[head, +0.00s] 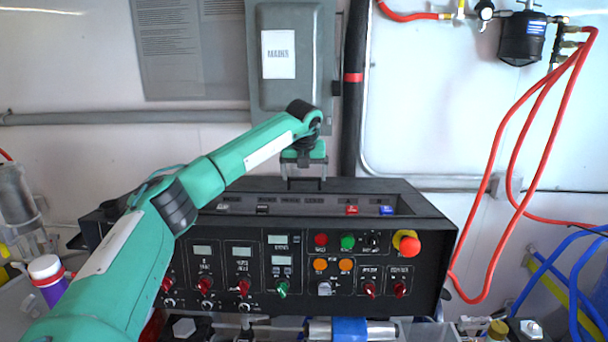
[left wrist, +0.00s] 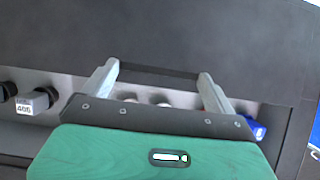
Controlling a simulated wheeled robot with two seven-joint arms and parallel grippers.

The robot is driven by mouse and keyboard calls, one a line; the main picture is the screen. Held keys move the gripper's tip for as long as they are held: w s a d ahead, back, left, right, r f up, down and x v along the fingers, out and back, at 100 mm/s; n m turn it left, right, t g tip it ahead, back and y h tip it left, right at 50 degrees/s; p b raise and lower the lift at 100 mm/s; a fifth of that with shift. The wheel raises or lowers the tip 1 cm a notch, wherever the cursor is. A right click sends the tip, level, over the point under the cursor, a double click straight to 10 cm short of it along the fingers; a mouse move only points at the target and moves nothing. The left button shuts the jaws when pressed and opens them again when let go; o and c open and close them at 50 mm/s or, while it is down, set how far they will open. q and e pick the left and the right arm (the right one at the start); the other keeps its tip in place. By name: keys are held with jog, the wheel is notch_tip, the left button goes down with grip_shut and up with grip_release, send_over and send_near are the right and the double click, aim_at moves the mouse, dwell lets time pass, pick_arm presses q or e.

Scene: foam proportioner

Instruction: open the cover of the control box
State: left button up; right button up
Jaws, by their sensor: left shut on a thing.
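The black control box (head: 330,249) stands in the middle of the head view, with small displays, knobs and buttons on its sloped front. A plain dark panel, its cover (head: 370,187), lies along the top behind a recessed strip of switches. The cover fills much of the left wrist view (left wrist: 190,30). My left gripper (head: 305,187) reaches down to the cover's top area from above. In the left wrist view its two grey fingers (left wrist: 158,78) are spread apart at the ends of a thin dark bar, shut on it. How far the cover is raised I cannot tell.
A red emergency knob (head: 408,244) sticks out at the box's upper right. A grey wall cabinet (head: 292,70) and a black vertical pipe (head: 353,110) are behind. Red hoses (head: 495,170) hang at the right. A bottle (head: 47,278) stands at the left.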

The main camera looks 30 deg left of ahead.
jog(key=shift+s, duration=0.3)
pick_arm(q)
jog(key=o, duration=1.1)
pick_arm(e)
jog(key=shift+d, duration=0.15)
pick_arm(q)
jog(key=shift+r, duration=0.1)
jog(key=shift+s+d+r, duration=0.1)
jog(key=shift+r, duration=0.05)
jog(key=b+v, duration=0.5)
jog(key=v, duration=0.8)
jog(key=shift+r, duration=0.2)
pick_arm(e)
notch_tip(320, 180, down, 5)
jog(key=shift+r, duration=0.1)
